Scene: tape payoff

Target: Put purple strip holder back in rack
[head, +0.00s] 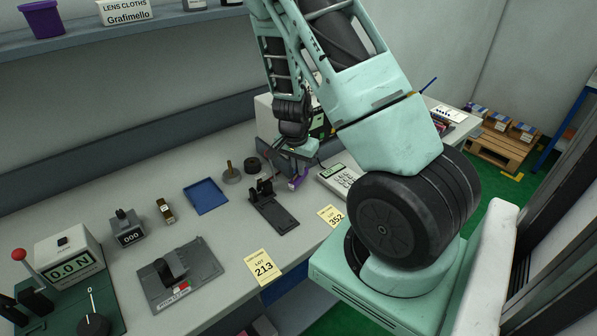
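A small purple piece, apparently the purple strip holder (299,180), shows on the bench just below my gripper (293,163). My arm reaches down over the bench from the top of the view. The gripper's fingers are small and dark here, so I cannot tell if they are open or shut, or if they touch the purple piece. A black stand with upright prongs on a flat base (273,211) is just to the left and nearer. I cannot tell for sure which thing is the rack.
A desk calculator (339,180) is close on the right. Yellow lot cards (264,267) lie along the front edge. A force gauge (68,262) stands far left.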

